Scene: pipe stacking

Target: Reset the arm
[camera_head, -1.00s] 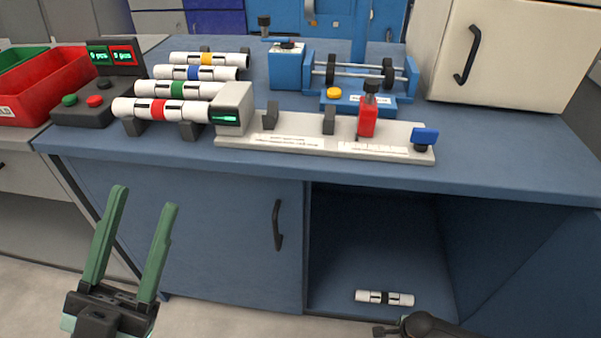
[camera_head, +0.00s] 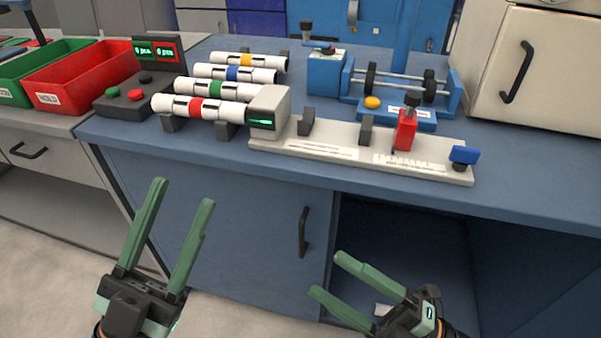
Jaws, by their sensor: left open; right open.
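My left gripper (camera_head: 180,218) is open and empty, its green fingers pointing up in front of the blue cabinet door. My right gripper (camera_head: 326,274) is open, its fingers pointing up and left in front of the open cupboard bay. Both are below the blue worktop (camera_head: 130,137) and touch nothing that I can see. White pipes with a red band (camera_head: 197,107), green band (camera_head: 215,89), blue band (camera_head: 236,74) and yellow band (camera_head: 247,60) lie in dark holders on the worktop. A small white piece (camera_head: 383,310) shows partly behind my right gripper.
A grey fixture (camera_head: 330,150) with a red clamp (camera_head: 404,132) runs along the worktop's front. A blue roller machine (camera_head: 400,84) stands behind it. Red (camera_head: 95,80) and green bins sit at the left, beside a button box (camera_head: 125,100). A white cabinet (camera_head: 540,75) stands at right.

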